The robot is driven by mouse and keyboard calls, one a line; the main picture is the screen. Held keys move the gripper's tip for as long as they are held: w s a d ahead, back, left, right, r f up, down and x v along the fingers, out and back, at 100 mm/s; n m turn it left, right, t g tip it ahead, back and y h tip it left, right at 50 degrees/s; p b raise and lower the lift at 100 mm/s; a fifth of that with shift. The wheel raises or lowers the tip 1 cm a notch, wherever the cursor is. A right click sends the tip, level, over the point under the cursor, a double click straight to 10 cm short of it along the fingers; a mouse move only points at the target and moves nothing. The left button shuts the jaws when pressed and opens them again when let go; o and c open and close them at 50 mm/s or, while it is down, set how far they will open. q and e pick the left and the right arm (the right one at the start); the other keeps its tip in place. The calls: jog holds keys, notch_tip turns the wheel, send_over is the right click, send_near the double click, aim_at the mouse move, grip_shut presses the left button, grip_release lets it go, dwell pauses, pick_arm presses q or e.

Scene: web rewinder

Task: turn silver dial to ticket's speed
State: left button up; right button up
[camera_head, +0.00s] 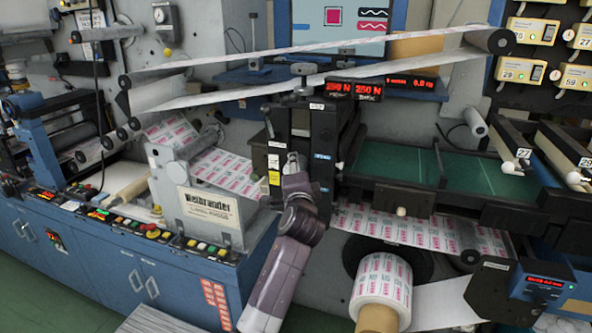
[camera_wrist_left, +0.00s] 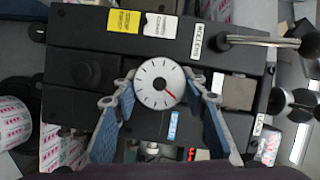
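The silver dial (camera_wrist_left: 159,84) shows in the left wrist view as a round pale face with dark tick marks. Its red pointer aims to the lower right. The fingers of my left gripper (camera_wrist_left: 160,88) stand on either side of the dial, tips close to its rim; I cannot tell whether they touch it. In the head view my left gripper (camera_head: 296,164) is up against the dark machine column, and the dial is hidden there. My right gripper is not in view.
A black knob (camera_wrist_left: 84,74) sits left of the dial, and a metal lever (camera_wrist_left: 262,40) sticks out at the upper right. Red displays (camera_head: 355,90) sit above the column. A printed roll (camera_head: 382,285) is at the lower right; a button console (camera_head: 130,222) is at left.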

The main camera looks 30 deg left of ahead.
pick_arm(q)
jog(key=o, duration=0.4)
jog(key=v, duration=1.2)
jog(key=shift+a, duration=0.1)
